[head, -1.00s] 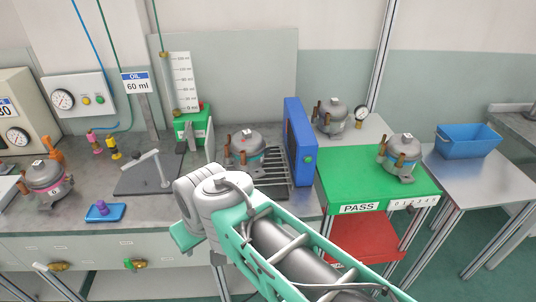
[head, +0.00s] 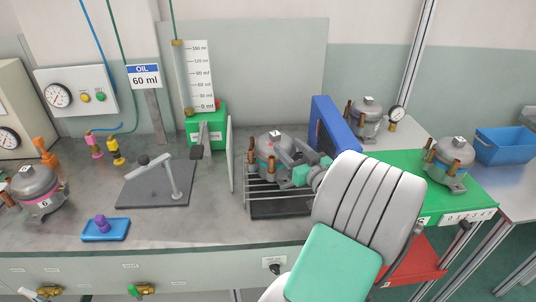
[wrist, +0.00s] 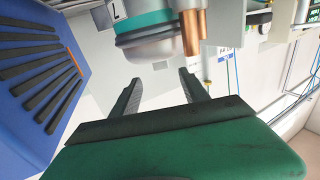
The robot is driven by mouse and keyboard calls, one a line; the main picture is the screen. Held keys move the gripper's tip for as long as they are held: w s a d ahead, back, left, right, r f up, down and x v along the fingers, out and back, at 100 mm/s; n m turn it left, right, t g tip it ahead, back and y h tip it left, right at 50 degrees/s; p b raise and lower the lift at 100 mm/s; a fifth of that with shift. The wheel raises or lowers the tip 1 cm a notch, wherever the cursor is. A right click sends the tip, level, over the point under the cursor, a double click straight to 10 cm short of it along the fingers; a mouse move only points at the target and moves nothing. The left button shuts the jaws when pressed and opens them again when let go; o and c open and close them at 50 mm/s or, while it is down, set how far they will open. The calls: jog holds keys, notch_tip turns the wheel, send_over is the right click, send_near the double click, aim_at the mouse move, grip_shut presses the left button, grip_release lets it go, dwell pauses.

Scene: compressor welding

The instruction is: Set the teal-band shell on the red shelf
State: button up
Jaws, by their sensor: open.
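A teal-band shell, a grey dome with copper pipes, sits on the wire rack (head: 262,196) in the head view (head: 273,148). Its teal band and copper pipes show close up at the top of the wrist view (wrist: 145,27). My gripper (head: 293,157) reaches it from the right, partly covering it. In the wrist view the two fingers (wrist: 160,78) are apart, with the shell just beyond their tips; I cannot tell whether they touch it. The red shelf (head: 424,262) is under the green PASS table, partly hidden by my arm.
A blue vented unit (head: 333,132) stands close to the right of the rack. Another shell with a teal band (head: 447,165) stands on the green table (head: 484,192). A shell (head: 366,117) stands behind it, and a pink-band shell (head: 37,188) at far left.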

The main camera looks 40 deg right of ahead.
aim_at(277, 136)
jog(key=shift+w+d+r, duration=0.15)
jog(key=shift+w+r, duration=0.05)
jog(key=shift+w, duration=0.35)
jog(key=p+x, duration=0.2)
jog(key=x, duration=0.2)
jog(key=shift+w, duration=0.25)
jog(key=shift+w+f, duration=0.2)
jog(key=shift+w, duration=0.25)
jog(key=shift+c, duration=0.3)
grip_shut()
jog(key=shift+r, duration=0.1)
